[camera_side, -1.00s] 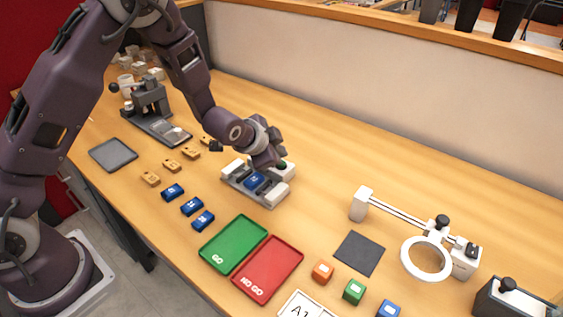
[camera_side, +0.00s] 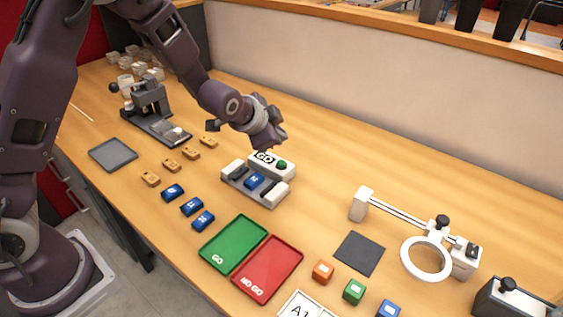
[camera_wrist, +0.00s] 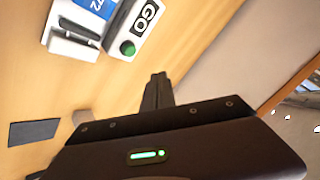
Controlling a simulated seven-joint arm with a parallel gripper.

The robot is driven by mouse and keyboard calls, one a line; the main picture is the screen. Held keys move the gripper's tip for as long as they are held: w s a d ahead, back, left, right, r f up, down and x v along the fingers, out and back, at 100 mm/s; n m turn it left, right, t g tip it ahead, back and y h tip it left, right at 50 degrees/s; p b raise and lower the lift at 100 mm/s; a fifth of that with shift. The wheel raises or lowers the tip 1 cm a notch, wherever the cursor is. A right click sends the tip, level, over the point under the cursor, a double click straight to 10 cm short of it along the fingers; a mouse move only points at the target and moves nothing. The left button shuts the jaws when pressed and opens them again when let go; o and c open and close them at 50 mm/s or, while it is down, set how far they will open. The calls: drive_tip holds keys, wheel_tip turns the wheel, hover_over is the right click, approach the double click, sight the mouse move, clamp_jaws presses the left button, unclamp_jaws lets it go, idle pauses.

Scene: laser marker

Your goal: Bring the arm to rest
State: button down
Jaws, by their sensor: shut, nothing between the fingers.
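My gripper (camera_side: 270,139) is in the air above and behind the white marker station (camera_side: 268,196), apart from it. In the wrist view my gripper's fingers (camera_wrist: 157,92) are together with nothing between them. The station has a block labelled GO with a green button (camera_side: 281,164), which also shows in the wrist view (camera_wrist: 127,48). A blue block (camera_side: 254,181) sits in the middle of the station. Its blue top also shows at the upper edge of the wrist view (camera_wrist: 98,8).
A green GO tray (camera_side: 233,243) and a red NO GO tray (camera_side: 268,269) lie in front. Blue blocks (camera_side: 192,206) and tan blocks (camera_side: 171,166) lie left. A press (camera_side: 150,100) stands at the back left and a ring stand (camera_side: 428,258) at the right. The table behind the station is clear.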

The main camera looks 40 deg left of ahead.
drive_tip(key=s+r+n+g, duration=0.1)
drive_tip(key=s+r+n, duration=0.1)
drive_tip(key=s+r, duration=0.45)
drive_tip(key=s+a+r+n+g+h, duration=0.15)
drive_tip(key=s+r, duration=0.25)
drive_tip(key=s, duration=0.6)
drive_tip(key=s+r+n, duration=0.3)
drive_tip(key=s+r, duration=0.2)
drive_tip(key=s, duration=0.3)
drive_tip(key=s+n+g, duration=0.1)
drive_tip(key=s, duration=1)
drive_tip(key=shift+s+f, duration=0.15)
drive_tip(key=shift+f, duration=0.15)
